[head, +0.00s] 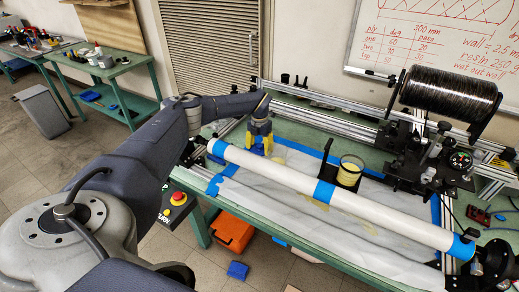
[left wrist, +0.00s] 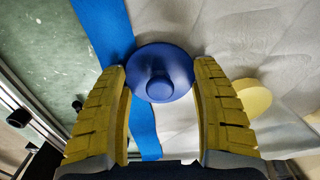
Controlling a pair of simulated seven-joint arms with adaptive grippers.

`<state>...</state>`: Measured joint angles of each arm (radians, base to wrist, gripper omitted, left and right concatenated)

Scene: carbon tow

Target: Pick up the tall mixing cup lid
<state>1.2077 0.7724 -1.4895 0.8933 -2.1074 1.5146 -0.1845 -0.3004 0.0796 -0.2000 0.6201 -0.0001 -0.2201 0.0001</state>
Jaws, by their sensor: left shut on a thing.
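The lid is a round blue disc with a raised knob (left wrist: 160,75), seen in the left wrist view between my yellow fingers. My left gripper (left wrist: 161,72) is shut on it, with a fingertip at each side of the disc. A clear cup with yellow contents (head: 350,172) stands to the right of the gripper, beside a black upright piece. My right gripper is not in view.
A long white tube (head: 290,178) with blue bands crosses the table in front of the gripper. A pale yellow disc (left wrist: 253,98) lies on the white sheet near the fingers. A black tow spool (head: 448,95) stands at the right on its carriage.

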